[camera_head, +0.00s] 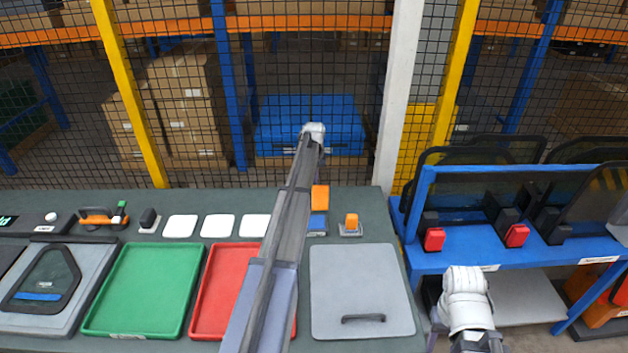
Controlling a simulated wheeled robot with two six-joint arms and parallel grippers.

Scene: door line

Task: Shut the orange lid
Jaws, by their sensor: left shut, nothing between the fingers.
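The lid appears raised at the back of the body. My left arm crosses the view just left of the box and may cover its left edge. The far end of that arm, with my left gripper (313,132), appears beyond the lid in the picture. The gripper is shut and empty; its fingertips are hard to make out. I cannot see it touching the lid. My right gripper is not in view; a white joint of my right arm shows at lower right.
An orange switch (351,222) sits right of the box. A grey panel with a handle (362,290) lies in front. Green (145,290) and red (212,290) trays lie left, behind them white pads (218,226). A blue rack (500,250) stands right, mesh fence behind.

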